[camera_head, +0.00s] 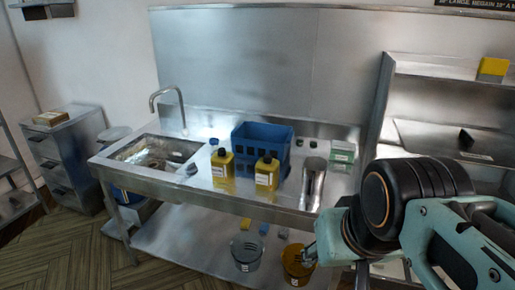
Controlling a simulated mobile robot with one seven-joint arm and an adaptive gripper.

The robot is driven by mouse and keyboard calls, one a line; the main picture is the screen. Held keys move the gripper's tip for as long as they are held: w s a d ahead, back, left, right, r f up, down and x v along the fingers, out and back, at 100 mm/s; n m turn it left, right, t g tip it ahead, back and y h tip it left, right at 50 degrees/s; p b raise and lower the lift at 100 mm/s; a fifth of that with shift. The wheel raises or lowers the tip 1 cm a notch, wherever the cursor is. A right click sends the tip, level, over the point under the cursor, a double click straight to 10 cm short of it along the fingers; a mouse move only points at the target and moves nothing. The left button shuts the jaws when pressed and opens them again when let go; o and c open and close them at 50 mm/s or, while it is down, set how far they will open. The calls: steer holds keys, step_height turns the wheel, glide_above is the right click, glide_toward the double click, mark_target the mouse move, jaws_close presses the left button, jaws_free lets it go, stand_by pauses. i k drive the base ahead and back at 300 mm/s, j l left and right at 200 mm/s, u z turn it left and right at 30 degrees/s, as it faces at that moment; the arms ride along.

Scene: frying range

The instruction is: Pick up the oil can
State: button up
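Two yellow containers with black caps and white labels stand upright on the steel counter: a left one (222,168) and a right one (267,174). A shiny metal can-like vessel (313,183) stands to their right near the front edge. I cannot tell which of these is the oil can. My arm comes in from the lower right. My gripper (311,249) is in front of and below the counter's front edge, apart from all three. Its fingers are small and partly overlap the bucket behind, so their opening is unclear.
A blue crate (250,137) stands behind the yellow containers. A sink (155,152) with a faucet (168,97) is at left. A grey bucket (246,253) and an orange-yellow bucket (292,268) are below the counter. A green-and-white box (343,152) is at the back right.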

mark_target(266, 168)
steer(key=i+l+u, duration=0.25)
steer(key=i+l, duration=0.35)
steer(key=i, duration=0.15)
steer(key=i+l+u, duration=0.25)
steer(key=l+u, duration=0.2)
steer(key=l, duration=0.15)
steer(key=i+z, duration=0.25)
